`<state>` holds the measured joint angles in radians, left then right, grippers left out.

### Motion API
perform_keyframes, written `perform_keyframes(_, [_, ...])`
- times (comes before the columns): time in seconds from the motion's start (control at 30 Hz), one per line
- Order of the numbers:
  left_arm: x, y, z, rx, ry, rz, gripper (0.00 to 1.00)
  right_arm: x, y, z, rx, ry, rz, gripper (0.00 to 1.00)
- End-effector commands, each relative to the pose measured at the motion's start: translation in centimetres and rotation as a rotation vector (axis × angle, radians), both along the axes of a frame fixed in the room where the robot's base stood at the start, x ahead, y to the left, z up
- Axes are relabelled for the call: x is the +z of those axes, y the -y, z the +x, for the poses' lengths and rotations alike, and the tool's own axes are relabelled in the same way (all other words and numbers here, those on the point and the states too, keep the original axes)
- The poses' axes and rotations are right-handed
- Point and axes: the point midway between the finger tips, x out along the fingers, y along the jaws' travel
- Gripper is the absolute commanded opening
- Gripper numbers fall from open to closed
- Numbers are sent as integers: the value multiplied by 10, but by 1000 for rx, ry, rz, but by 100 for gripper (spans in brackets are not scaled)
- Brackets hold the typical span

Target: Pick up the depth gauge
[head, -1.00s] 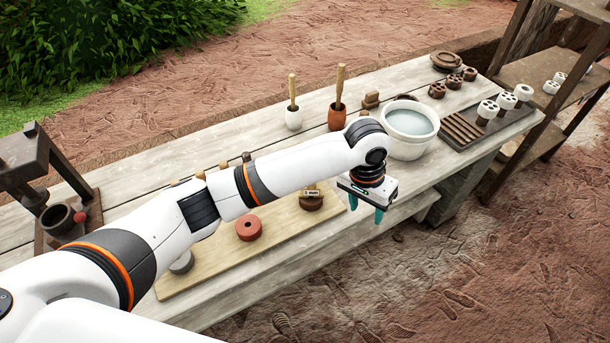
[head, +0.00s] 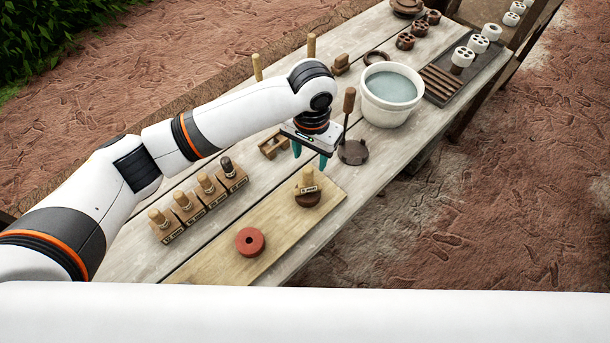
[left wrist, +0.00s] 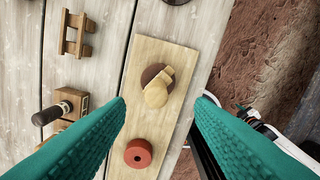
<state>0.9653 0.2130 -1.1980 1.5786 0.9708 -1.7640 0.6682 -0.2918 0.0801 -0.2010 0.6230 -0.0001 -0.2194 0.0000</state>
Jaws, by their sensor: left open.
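A small wooden-handled tool with a pale label tag (head: 306,181), which I take to be the depth gauge, stands on a dark brown clay disc (head: 309,200) at the far end of a wooden board (head: 283,222). In the left wrist view the tool's round wooden head (left wrist: 156,95) and the disc (left wrist: 149,73) show from above, between the finger lines. My left gripper (head: 310,157) is open and empty, pointing down, above and slightly beyond the tool, apart from it. My right gripper is not in view.
A red clay ring (head: 250,242) lies nearer on the board. A rack of several labelled wooden-handled tools (head: 198,200) stands left of it.

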Motion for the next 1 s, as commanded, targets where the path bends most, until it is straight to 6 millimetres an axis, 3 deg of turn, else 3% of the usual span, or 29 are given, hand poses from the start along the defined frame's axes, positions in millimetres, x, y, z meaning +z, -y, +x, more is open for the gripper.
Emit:
perform_keyframes(0.2, [-28, -1, 0, 1, 0, 1, 49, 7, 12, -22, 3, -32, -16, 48])
perform_keyframes(0.37, [-38, -2, 0, 2, -1, 2, 49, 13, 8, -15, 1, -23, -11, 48])
perform_keyframes(0.6, [-74, -3, -2, 1, 0, 1, 49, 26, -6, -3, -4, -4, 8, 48])
perform_keyframes(0.93, [-83, -2, -1, 0, 1, 0, 49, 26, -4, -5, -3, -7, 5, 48])
perform_keyframes(1.0, [-83, -2, -1, 0, 1, 0, 37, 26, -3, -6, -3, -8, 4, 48])
